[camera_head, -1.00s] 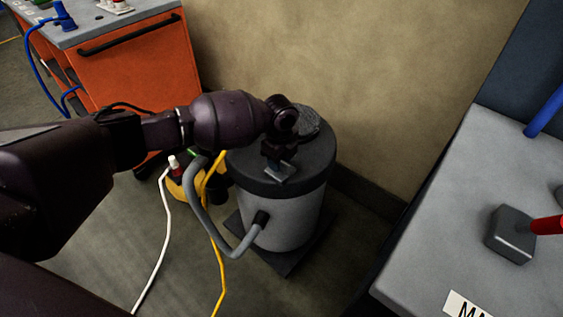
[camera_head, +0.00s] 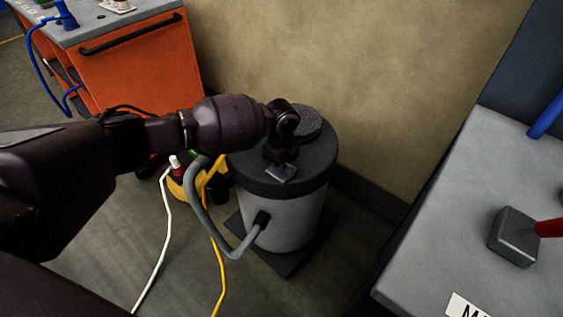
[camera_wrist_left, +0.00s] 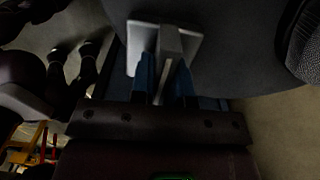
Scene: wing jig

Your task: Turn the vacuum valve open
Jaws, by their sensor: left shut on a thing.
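The vacuum drum (camera_head: 283,218) is a grey cylinder with a dark lid (camera_head: 315,165), standing on the floor by the wall. The vacuum valve (camera_head: 281,173) is a small light grey piece on the near part of the lid. It also shows in the left wrist view (camera_wrist_left: 186,40), as a pale plate with a grey handle (camera_wrist_left: 168,72). My left gripper (camera_head: 281,164) is over the valve. In the left wrist view its blue fingers (camera_wrist_left: 165,82) are shut on the handle between them. The fingertips are partly hidden in the head view. My right gripper is not in view.
A grey hose (camera_head: 205,218) loops from the drum's side. A yellow canister (camera_head: 178,186) and white (camera_head: 167,235) and yellow (camera_head: 216,255) cables are left of it. An orange cart (camera_head: 137,62) stands behind. A grey table (camera_head: 450,220) is at right.

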